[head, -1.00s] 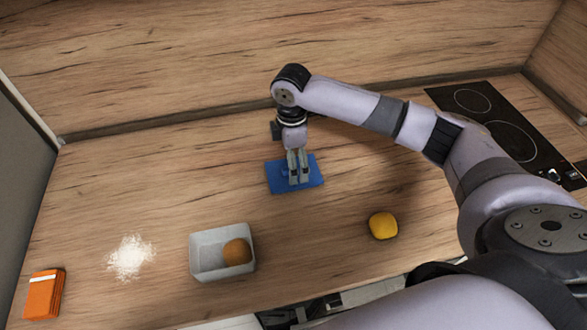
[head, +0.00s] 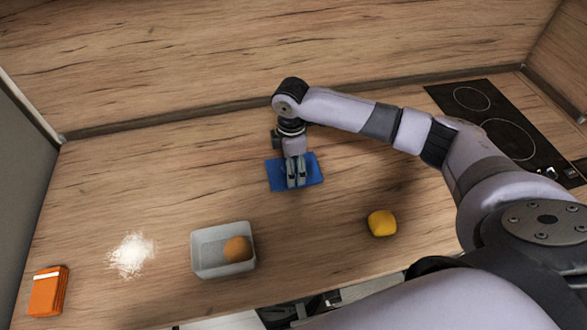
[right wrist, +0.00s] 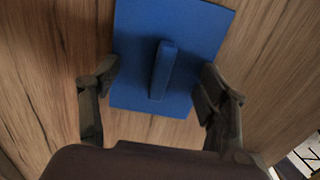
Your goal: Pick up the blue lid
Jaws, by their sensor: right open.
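The blue lid (head: 313,176) lies flat on the wooden counter toward the back middle. In the right wrist view the lid (right wrist: 200,35) is a flat blue plate with a raised bar handle (right wrist: 163,70) across its middle. My right gripper (head: 296,184) points down over the lid and hides part of it in the head view. In the right wrist view the right gripper (right wrist: 160,82) is open, with one finger on each side of the handle and clear of it. I cannot tell the exact height of the fingertips above the lid. My left gripper is not in view.
A light grey container (head: 207,262) holding a round brown-orange item (head: 237,249) stands in front of the lid. A yellow item (head: 382,223) lies front right. White powder (head: 131,255) and an orange box (head: 48,291) are at left. A cooktop (head: 505,135) is at right.

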